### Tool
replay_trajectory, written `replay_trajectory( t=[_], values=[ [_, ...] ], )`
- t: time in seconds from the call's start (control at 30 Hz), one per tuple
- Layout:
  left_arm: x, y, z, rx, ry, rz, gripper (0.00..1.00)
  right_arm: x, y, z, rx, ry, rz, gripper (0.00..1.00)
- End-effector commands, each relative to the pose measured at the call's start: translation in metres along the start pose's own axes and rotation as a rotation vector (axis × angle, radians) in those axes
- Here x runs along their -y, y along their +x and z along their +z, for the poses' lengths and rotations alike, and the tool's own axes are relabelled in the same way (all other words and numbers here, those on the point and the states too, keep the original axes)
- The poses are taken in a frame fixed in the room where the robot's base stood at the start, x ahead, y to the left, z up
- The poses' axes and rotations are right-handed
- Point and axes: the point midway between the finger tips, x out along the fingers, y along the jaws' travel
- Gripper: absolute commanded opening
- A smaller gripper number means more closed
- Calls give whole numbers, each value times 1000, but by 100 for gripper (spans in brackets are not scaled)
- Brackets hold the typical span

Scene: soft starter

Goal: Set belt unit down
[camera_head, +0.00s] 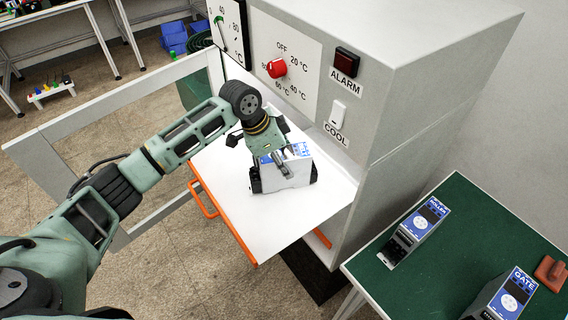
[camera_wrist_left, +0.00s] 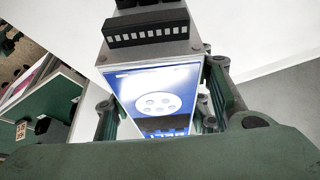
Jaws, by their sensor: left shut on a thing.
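The belt unit (camera_head: 286,174), a white box with a blue label and black terminal ends, is upright at the white pull-out shelf (camera_head: 292,209) of the grey cabinet. I cannot tell whether it touches the shelf. My left gripper (camera_head: 280,158) comes from above and is shut on the belt unit. In the left wrist view the belt unit (camera_wrist_left: 160,90) sits between the two fingers, its blue label and black terminal strip facing the camera. Part of the unit is hidden by the gripper. My right gripper is not in view.
The cabinet (camera_head: 400,60) has a red knob (camera_head: 277,68), an alarm light and a cool switch above the shelf. Its door (camera_head: 110,100) stands open at the left. A green table (camera_head: 455,260) at the right bears a roller unit (camera_head: 418,224) and a gate unit (camera_head: 508,297).

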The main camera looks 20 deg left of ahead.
Motion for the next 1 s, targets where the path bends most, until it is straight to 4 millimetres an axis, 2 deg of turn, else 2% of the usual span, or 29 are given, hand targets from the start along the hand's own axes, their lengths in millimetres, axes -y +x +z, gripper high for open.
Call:
replay_trajectory(
  t=[0.13,0.17,0.33,0.73,0.87,1.0],
  values=[
    [1,1,0,-2,-1,-1,0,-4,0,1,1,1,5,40],
    [0,2,2,1,-2,0,47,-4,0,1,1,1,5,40],
    [0,2,1,1,-1,0,62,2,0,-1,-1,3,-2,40],
    [1,-3,0,0,0,-1,64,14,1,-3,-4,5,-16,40],
    [1,-20,1,0,0,-3,64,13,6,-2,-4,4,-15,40],
    [2,-50,1,-1,1,-5,64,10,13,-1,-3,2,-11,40]
  ],
)
